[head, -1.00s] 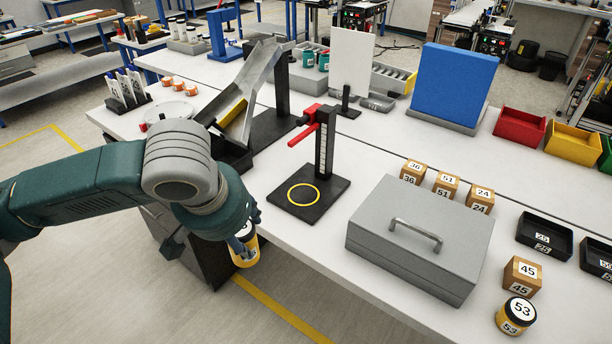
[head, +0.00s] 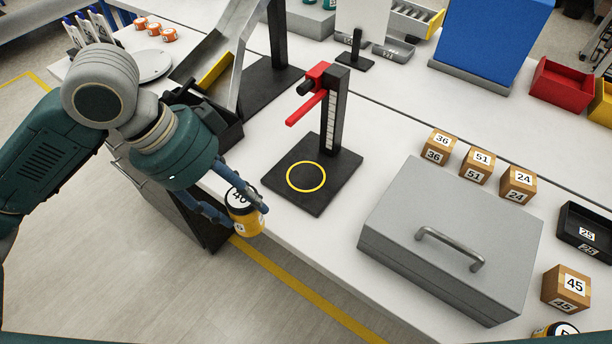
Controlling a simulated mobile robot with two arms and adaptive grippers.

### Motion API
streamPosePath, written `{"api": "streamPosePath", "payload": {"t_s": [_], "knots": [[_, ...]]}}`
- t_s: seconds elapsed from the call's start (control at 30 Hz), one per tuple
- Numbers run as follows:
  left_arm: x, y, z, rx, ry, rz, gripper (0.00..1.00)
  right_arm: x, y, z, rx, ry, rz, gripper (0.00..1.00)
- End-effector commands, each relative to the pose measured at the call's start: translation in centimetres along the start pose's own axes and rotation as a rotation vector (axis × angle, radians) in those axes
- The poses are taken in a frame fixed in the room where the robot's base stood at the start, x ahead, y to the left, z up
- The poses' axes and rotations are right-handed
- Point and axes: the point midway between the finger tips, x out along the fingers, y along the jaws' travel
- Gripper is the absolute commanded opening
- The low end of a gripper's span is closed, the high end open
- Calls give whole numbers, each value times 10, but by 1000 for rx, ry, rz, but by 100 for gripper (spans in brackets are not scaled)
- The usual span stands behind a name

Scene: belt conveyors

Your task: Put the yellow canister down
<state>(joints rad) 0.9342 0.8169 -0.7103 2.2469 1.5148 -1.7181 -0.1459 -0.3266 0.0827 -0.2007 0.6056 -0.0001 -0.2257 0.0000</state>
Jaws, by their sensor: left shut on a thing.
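My left gripper (head: 237,212) is shut on a yellow canister (head: 245,221) with a black lid and a white number label, of which part is covered by the fingers. The canister is roughly upright, by the front edge of the white table, left of a black stand. The stand's black base (head: 318,198) bears an empty yellow ring (head: 306,176). A red arm (head: 307,107) on the stand's post reaches out above the base. Another yellow canister (head: 556,330) is cut off at the bottom right. My right gripper is not in view.
A grey metal box (head: 400,215) with a handle stands right of the stand. Several numbered wooden blocks (head: 437,147) are behind and beside it. A metal chute (head: 217,55) and black bin (head: 218,125) stand left of the stand. A black tray (head: 592,222) is at right.

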Motion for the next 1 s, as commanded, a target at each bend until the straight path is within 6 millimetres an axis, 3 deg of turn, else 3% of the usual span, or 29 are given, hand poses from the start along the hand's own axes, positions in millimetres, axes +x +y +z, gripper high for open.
{"api": "streamPosePath", "payload": {"t_s": [0.17, 0.3, 0.7, 0.83, 1.0], "knots": [[2, -8, -16, 64, 3, 26, 17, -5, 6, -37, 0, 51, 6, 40], [11, -32, -42, 64, 1, 27, 17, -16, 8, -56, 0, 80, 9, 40], [40, -103, -110, 61, -3, 25, 17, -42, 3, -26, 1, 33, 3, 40], [46, -116, -122, 61, -1, 24, 17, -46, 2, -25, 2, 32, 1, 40], [53, -120, -122, 61, -4, 24, 17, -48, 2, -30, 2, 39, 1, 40]]}}
